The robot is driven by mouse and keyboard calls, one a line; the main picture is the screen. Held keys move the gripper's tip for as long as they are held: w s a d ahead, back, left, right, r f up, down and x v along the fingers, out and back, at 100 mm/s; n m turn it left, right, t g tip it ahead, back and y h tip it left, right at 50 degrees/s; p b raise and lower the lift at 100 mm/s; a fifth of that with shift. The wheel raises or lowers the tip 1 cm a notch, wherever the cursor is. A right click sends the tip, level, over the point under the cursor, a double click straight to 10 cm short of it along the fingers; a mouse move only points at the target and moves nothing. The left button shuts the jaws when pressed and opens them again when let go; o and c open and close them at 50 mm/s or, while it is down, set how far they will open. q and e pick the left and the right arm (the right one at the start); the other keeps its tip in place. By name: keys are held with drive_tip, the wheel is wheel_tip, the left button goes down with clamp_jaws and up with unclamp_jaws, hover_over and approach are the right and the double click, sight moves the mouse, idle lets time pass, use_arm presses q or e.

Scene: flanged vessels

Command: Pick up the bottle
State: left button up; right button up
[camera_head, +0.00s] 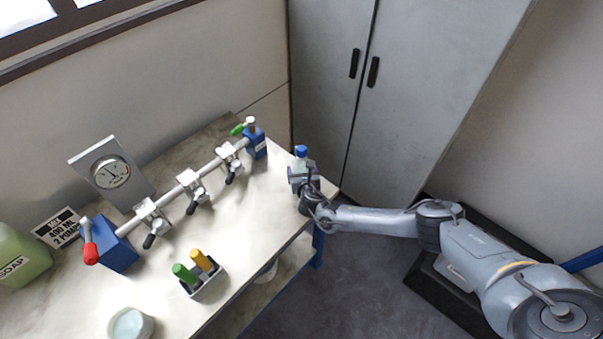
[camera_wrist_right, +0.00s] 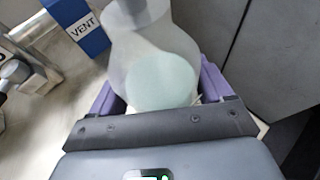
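The bottle (camera_head: 301,151) has a blue cap and stands at the right back corner of the table. In the right wrist view it is a pale, translucent bottle (camera_wrist_right: 160,75) with a narrower neck. My right gripper (camera_head: 303,175) is at the bottle, with one purple finger on each side of its body. The fingers also show in the right wrist view (camera_wrist_right: 160,95). The bottle fills most of the gap between them, but I cannot tell whether they press on it. The bottle's lower part is hidden by the gripper. My left gripper is not in view.
A pipe manifold with several valves (camera_head: 190,180) and blue end blocks runs along the table (camera_head: 255,210). A gauge (camera_head: 110,172), soap bottle (camera_head: 20,255), holder with green and yellow handles (camera_head: 207,287) and bowl (camera_head: 130,324) are left. A grey cabinet (camera_head: 400,110) stands behind.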

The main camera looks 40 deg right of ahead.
drive_tip(key=c, duration=0.5)
drive_tip(key=shift+r, duration=0.15)
